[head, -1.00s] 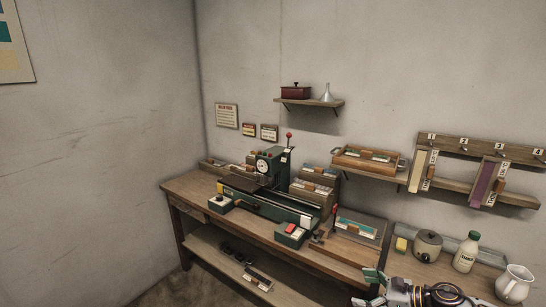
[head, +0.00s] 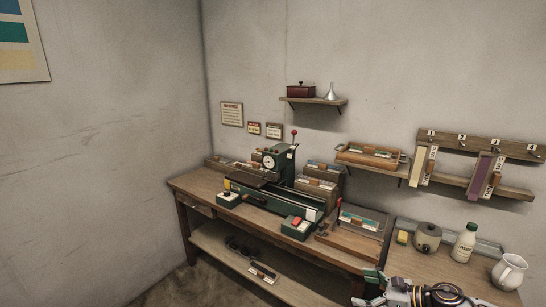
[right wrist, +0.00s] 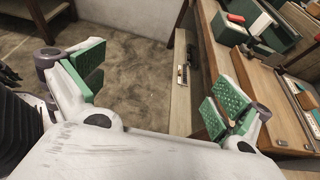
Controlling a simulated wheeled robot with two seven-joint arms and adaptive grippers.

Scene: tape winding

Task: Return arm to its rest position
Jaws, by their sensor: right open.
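My right gripper (right wrist: 160,98) is open and empty in the right wrist view. Its green-padded fingers stand wide apart, with the floor and the bench's lower shelf seen between them. In the head view part of my right gripper (head: 370,287) shows at the bottom edge, in front of the bench. It touches nothing that I can see. The green winding machine (head: 268,195) stands on the wooden bench (head: 345,258), well beyond the gripper.
A red-button box (head: 297,225) and a board with strips (head: 357,225) sit on the bench. A pot (head: 427,236), a bottle (head: 464,243) and a white jug (head: 509,272) stand at right. A tray (head: 368,156) rests on the wall shelf. Floor in front is clear.

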